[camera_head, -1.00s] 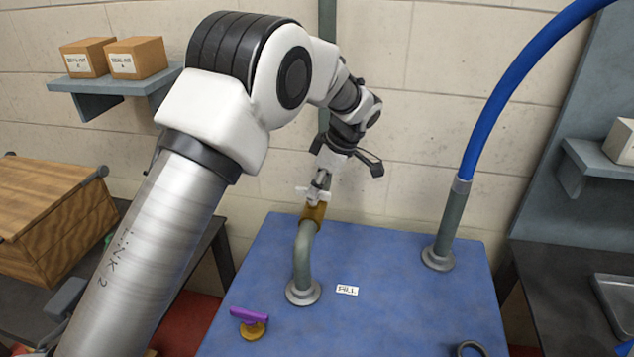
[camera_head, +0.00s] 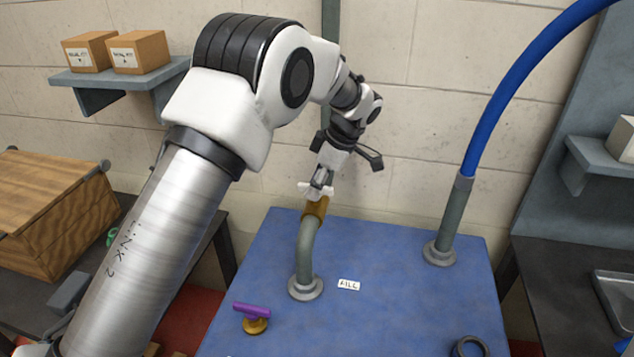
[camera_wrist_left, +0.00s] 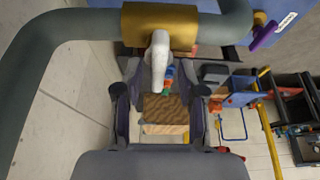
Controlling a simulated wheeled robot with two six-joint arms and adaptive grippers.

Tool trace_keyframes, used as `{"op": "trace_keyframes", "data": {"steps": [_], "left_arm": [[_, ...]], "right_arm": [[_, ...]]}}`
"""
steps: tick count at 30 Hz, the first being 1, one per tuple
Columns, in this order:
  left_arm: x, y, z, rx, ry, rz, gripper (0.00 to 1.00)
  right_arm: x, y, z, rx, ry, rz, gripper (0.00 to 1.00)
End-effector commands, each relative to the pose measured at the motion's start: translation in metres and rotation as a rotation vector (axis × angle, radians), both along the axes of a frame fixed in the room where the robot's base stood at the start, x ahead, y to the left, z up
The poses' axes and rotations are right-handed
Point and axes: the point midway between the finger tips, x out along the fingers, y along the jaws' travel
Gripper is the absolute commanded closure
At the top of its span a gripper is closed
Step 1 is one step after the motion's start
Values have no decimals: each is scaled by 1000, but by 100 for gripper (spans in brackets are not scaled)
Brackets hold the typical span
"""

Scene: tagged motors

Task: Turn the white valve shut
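The white valve handle (camera_head: 304,188) sits on a brass valve body (camera_head: 314,212) at the upper end of a bent grey pipe (camera_head: 305,262). In the left wrist view the white handle (camera_wrist_left: 159,62) stands out from the brass body (camera_wrist_left: 160,26), pointing toward my gripper. My left gripper (camera_head: 319,182) is at the handle. In the wrist view my left gripper's fingers (camera_wrist_left: 160,75) are apart, one on each side of the handle, with visible gaps; I see no clear contact. My right gripper is not in view.
A purple-handled valve (camera_head: 252,311) stands on the blue bench top (camera_head: 390,300), left of a small label (camera_head: 348,285). A second pipe (camera_head: 452,220) with a blue hose (camera_head: 520,85) rises at the right. A dark ring (camera_head: 470,346) lies near the front.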

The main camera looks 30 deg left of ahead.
Motion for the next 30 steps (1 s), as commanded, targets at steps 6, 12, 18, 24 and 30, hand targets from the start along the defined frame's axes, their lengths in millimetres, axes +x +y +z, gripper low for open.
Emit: {"op": "trace_keyframes", "data": {"steps": [6,12,18,24,30], "left_arm": [[1,0,2,0,-4,-2,61],[4,-6,17,0,-9,-3,61],[9,-24,62,1,-10,-3,61],[13,-40,101,1,-6,-1,61],[14,-44,112,1,-2,0,61]], "right_arm": [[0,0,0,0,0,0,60],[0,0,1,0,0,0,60],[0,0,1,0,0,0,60],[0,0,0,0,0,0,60],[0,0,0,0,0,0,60]]}}
